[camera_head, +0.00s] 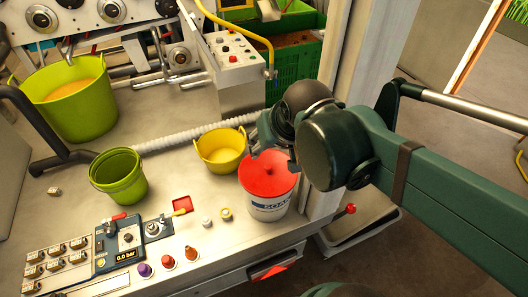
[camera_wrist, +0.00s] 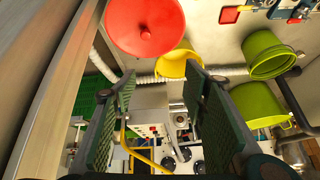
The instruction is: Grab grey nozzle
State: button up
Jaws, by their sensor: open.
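My gripper (camera_head: 262,140) is open and empty, over the back of the worktop close behind the red-lidded soap bucket (camera_head: 268,188). In the wrist view its two fingers stand wide apart (camera_wrist: 158,82) with nothing between them. I cannot clearly pick out a grey nozzle. A small pale cap-like piece (camera_head: 206,221) stands on the worktop left of the soap bucket, beside a small yellow one (camera_head: 226,214). Purple (camera_head: 144,270), red (camera_head: 168,262) and orange (camera_head: 191,253) cone-shaped pieces stand at the front edge. Several pale metal fittings (camera_head: 55,257) sit at the front left.
A yellow bowl (camera_head: 221,158), a green bucket (camera_head: 119,184) and a large filled green tub (camera_head: 70,115) stand on the worktop. A control box (camera_head: 232,60) and green crate (camera_head: 292,65) are behind. A pale post (camera_head: 340,80) rises close to my arm.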

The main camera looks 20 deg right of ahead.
jog(key=w+d+f+m+g+h, duration=0.1)
jog(key=w+d+f+m+g, duration=0.2)
jog(key=w, duration=0.7)
jog(key=w+d+f+m, duration=0.3)
jog(key=w+f+m, duration=0.2)
jog(key=w, duration=0.6)
jog(key=w+d+f+m+g, duration=0.1)
jog(key=w+f, duration=0.3)
jog(key=f, duration=0.4)
jog(key=w+d+f+m+g, duration=0.1)
jog(key=w+d+f+m, duration=0.2)
jog(key=f, duration=0.5)
jog(key=w+d+f+m+g+b, duration=0.1)
jog(key=w+d+f+m, duration=0.1)
jog(key=w+f, duration=0.4)
jog(key=shift+w+f+m+h, duration=0.15)
jog(key=shift+f+m, duration=0.25)
jog(key=shift+f, duration=0.35)
jog(key=shift+w+f+m+h, duration=0.15)
jog(key=shift+f+m, duration=0.25)
jog(key=shift+f, duration=0.35)
jog(key=shift+d+f, duration=0.15)
jog(key=shift+f, duration=0.25)
jog(key=shift+w+d+f, duration=0.1)
jog(key=shift+f, duration=1.15)
jog(key=shift+d+f, duration=0.1)
